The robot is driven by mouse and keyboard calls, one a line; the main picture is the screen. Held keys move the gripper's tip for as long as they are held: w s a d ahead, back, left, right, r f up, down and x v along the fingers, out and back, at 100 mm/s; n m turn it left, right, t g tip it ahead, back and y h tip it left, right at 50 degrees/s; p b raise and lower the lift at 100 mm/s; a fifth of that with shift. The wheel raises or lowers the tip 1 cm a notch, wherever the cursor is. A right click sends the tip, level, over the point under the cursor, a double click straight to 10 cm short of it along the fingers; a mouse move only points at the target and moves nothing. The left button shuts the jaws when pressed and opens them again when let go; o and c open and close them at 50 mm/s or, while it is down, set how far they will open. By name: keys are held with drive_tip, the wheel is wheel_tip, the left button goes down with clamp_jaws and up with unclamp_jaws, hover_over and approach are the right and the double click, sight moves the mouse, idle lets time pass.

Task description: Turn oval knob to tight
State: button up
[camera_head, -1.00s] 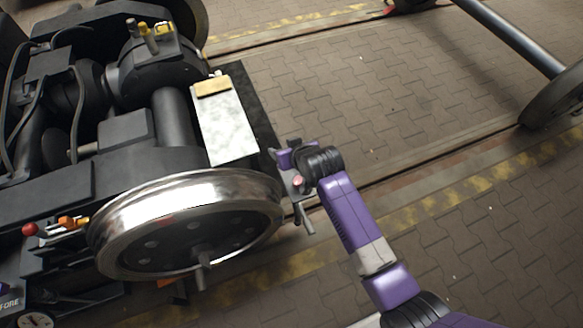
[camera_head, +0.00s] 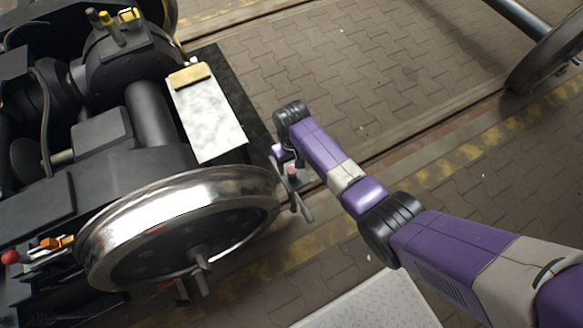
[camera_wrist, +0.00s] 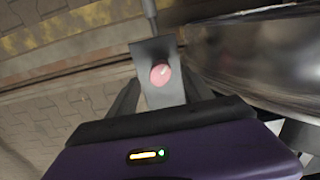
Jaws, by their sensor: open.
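A small pinkish-red rounded knob (camera_wrist: 161,74) sits on a grey plate (camera_wrist: 155,52) in the wrist view. It also shows in the head view as a small red spot (camera_head: 292,170), right of the big shiny wheel (camera_head: 180,225). A grey lever (camera_head: 302,208) sticks out from the plate. My gripper (camera_wrist: 160,84) is open and empty, with its dark fingers on either side of the plate. I cannot tell whether they touch the plate or how deep they reach. In the head view the fingers are mostly hidden.
The bogie's dark frame (camera_head: 45,205) fills the left, with a pale sheet (camera_head: 208,115) above the wheel. A red ball knob (camera_head: 10,257) and orange handle (camera_head: 50,243) stand at the far left. Brick floor (camera_head: 350,60) with rails lies open to the right.

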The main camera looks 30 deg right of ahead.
sight(292, 171)
drive_tip(key=shift+f+b, duration=0.3)
drive_tip(key=shift+f, duration=1.15)
clamp_jaws()
